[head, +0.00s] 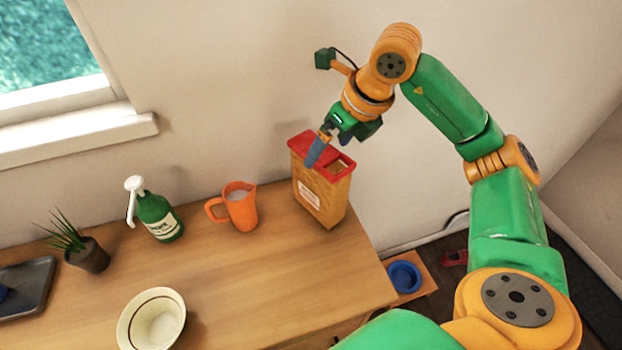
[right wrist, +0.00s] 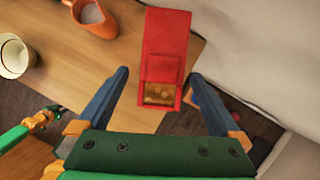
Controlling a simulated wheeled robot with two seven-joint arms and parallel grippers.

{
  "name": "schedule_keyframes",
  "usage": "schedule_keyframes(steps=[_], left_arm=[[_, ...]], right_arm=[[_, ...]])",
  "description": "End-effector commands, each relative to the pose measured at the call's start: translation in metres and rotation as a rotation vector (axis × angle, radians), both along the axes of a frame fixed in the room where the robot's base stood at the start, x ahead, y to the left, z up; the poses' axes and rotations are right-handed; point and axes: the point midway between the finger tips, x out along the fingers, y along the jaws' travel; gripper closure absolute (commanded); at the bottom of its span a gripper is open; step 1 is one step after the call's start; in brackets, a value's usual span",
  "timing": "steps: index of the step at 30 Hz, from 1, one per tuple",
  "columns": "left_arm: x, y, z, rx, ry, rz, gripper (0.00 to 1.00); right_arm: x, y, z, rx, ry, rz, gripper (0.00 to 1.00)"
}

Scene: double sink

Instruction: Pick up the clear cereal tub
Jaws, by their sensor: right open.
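The clear cereal tub (head: 322,196) stands upright near the right end of the counter, by the wall. It has a red lid with an opening, tan contents and a white label. In the right wrist view the tub (right wrist: 166,50) shows from above, its red top ahead of the fingers. My right gripper (head: 314,150) is at the tub's top in the head view. In the right wrist view my right gripper (right wrist: 163,85) is open, with its blue fingers spread on either side of the tub's near end. Nothing is held. My left gripper is not seen in the head view.
An orange jug (head: 240,208) stands left of the tub, then a green pump bottle (head: 158,217) and a potted plant (head: 90,256). A cream bowl (head: 152,320) is nearer the front. The wall is close behind the tub. A blue bowl (head: 404,276) sits lower, beyond the counter's edge.

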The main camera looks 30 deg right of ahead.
Motion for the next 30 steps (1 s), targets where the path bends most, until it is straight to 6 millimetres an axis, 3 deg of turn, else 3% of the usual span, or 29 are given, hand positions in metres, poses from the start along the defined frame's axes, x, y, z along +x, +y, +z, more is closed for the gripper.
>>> schedule_keyframes(steps=[1, 4, 13, 18, 30], left_arm=[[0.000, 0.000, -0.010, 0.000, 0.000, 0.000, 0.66], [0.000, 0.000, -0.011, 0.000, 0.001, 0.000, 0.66], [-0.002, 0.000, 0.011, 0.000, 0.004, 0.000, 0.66], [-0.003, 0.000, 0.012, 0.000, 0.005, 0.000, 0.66], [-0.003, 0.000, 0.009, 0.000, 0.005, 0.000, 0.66]], right_arm=[[-0.001, -0.006, -0.009, -0.016, 0.003, -0.016, 0.00], [-0.002, -0.011, -0.011, -0.032, 0.010, -0.032, 0.00], [0.013, -0.002, -0.049, -0.033, 0.018, -0.028, 0.00], [0.022, 0.000, -0.072, -0.033, 0.012, -0.029, 0.00], [0.023, 0.000, -0.075, -0.033, 0.010, -0.028, 0.00]])
